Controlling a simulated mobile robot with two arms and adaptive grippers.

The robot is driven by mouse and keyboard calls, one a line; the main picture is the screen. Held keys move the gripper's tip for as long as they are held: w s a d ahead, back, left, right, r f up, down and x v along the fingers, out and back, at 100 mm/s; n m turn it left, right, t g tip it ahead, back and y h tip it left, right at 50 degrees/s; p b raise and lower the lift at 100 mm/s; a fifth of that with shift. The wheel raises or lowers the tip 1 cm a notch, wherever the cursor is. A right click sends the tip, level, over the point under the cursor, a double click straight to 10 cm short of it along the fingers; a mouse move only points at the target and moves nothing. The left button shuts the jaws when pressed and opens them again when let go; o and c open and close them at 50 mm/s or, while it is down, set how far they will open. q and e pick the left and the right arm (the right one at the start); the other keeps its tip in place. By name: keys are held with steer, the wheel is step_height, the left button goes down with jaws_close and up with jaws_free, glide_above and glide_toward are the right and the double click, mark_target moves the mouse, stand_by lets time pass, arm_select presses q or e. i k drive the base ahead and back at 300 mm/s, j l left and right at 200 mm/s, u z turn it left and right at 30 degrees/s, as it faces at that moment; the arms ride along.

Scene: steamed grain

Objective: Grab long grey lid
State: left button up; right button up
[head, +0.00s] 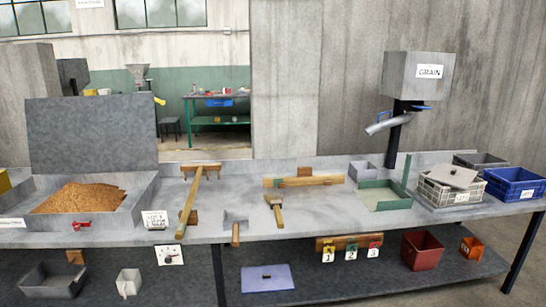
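No item is clearly marked as the long grey lid, and several flat grey pieces show. A large grey panel (91,135) stands upright behind the grain-filled tray (143,190) at the left, like a raised lid. A smaller light grey plate (453,176) lies tilted on top of a grey crate (436,194) at the right. Neither of my grippers shows in the head view.
The long grey table (330,222) holds wooden beams (325,181), a mallet (276,209), a green-edged tray (383,196) and a blue crate (513,186). A grain dispenser (416,76) rises behind. The lower shelf (340,275) holds a red bin (422,250) and has bare room.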

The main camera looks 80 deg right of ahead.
mark_target(456, 176)
steer(key=z, duration=3.95)
steer(key=i+l, duration=0.15)
steer(key=i, duration=0.3)
steer(key=i+l, duration=0.15)
steer(key=i, duration=0.35)
steer(key=i+l, duration=0.15)
steer(key=i, duration=0.3)
steer(key=i+l, duration=0.15)
steer(key=i, duration=0.35)
steer(key=i+l, duration=0.15)
steer(key=i, duration=0.3)
steer(key=j+u, duration=0.05)
